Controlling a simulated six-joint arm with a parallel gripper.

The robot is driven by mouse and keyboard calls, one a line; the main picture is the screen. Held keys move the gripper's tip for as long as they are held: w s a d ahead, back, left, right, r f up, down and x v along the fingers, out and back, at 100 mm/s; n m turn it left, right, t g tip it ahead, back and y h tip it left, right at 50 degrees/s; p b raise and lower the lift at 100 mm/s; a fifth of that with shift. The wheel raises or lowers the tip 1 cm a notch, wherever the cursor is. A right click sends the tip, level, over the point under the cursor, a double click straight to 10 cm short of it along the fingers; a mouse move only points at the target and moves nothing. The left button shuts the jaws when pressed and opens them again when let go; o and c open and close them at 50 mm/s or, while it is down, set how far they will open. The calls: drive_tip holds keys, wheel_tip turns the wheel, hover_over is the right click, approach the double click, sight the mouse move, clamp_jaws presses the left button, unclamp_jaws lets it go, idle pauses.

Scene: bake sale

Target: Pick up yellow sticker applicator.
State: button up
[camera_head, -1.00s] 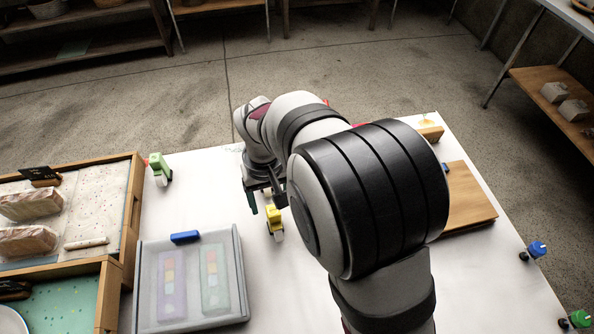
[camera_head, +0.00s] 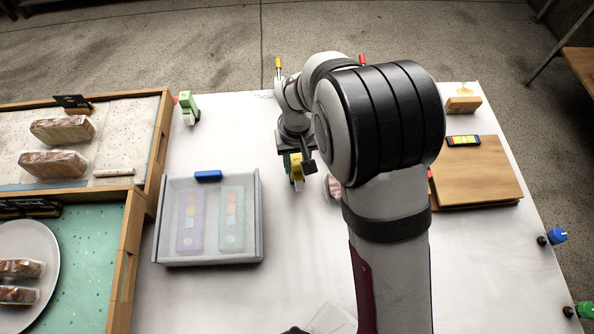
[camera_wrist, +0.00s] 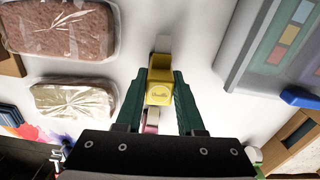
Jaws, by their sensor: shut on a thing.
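The yellow sticker applicator (camera_head: 295,172) is on the white table just right of the grey bin. It has a yellow body with a pale end, and in the wrist view the yellow body (camera_wrist: 160,92) carries a small dark label. My gripper (camera_head: 300,161) is over it, pointing down. In the wrist view the two green fingers of my gripper (camera_wrist: 161,80) press on its left and right sides. My arm and gripper hide part of it in the head view, and I cannot tell whether it is clear of the table.
A grey bin (camera_head: 257,222) with a blue handle stands left of my gripper. A green applicator (camera_head: 188,108) stands behind it. Wrapped loaves (camera_wrist: 75,103) lie close by in the wrist view. A wooden board (camera_head: 488,175) is at right, and wooden trays (camera_head: 162,130) at left.

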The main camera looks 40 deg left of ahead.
drive_tip(key=shift+r, duration=0.1)
clamp_jaws()
drive_tip(key=shift+r, duration=0.4)
drive_tip(key=r, duration=0.2)
drive_tip(key=d+r, duration=0.1)
drive_tip(key=r, duration=0.1)
drive_tip(key=shift+w+d, duration=0.1)
drive_tip(key=shift+w, duration=0.25)
drive_tip(key=w+d+r, duration=0.4)
drive_tip(key=d+r, duration=0.2)
drive_tip(key=d, duration=0.3)
drive_tip(key=shift+d, duration=0.25)
drive_tip(key=o, duration=0.5)
unclamp_jaws()
clamp_jaws()
drive_tip(key=w+a, duration=0.8)
drive_tip(key=shift+w+f, duration=0.1)
drive_tip(key=shift+f, duration=2.9)
